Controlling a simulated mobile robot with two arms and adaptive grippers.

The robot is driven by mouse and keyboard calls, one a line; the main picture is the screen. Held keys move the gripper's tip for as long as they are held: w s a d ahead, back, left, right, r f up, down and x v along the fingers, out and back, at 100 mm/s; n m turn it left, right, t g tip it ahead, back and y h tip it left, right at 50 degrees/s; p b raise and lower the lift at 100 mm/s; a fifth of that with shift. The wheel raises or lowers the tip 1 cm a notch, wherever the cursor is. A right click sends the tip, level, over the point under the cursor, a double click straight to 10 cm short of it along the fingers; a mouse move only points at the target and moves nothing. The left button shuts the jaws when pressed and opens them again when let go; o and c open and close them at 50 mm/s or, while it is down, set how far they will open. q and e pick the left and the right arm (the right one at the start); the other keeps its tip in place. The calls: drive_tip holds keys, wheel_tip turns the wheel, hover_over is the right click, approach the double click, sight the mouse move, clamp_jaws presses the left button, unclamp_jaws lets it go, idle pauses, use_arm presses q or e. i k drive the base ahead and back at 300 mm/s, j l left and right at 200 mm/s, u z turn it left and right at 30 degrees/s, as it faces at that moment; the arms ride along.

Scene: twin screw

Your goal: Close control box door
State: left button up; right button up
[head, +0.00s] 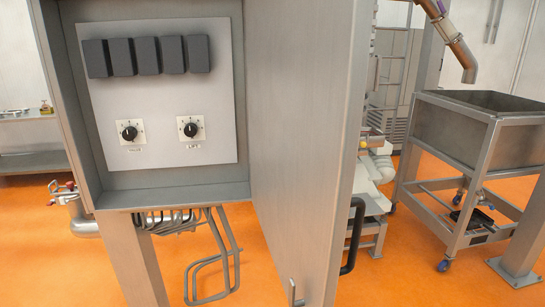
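The grey metal control box (173,197) stands close in front of me at the left of the head view. Inside it is a light panel (160,100) with a row of several dark blocks (146,55) and two dial knobs. The control box door (298,140) stands wide open, swung out toward me from the box's right side. A black handle (352,237) sits on the door's outer side near its right edge. A small metal latch piece (294,292) shows low on the inner face. Neither of my grippers is in view.
A metal cart (463,130) on blue casters stands at the right, with a pipe (459,55) above it. Grey machinery is behind the door. Cables (212,262) hang under the box beside its post (132,258).

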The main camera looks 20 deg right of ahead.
sight(308, 62)
drive_tip(key=i+l, duration=0.1)
drive_tip(key=l, duration=0.35)
drive_tip(key=l+u, duration=0.1)
drive_tip(key=l, duration=0.35)
drive_tip(key=i+l, duration=0.15)
drive_tip(key=l, duration=0.3)
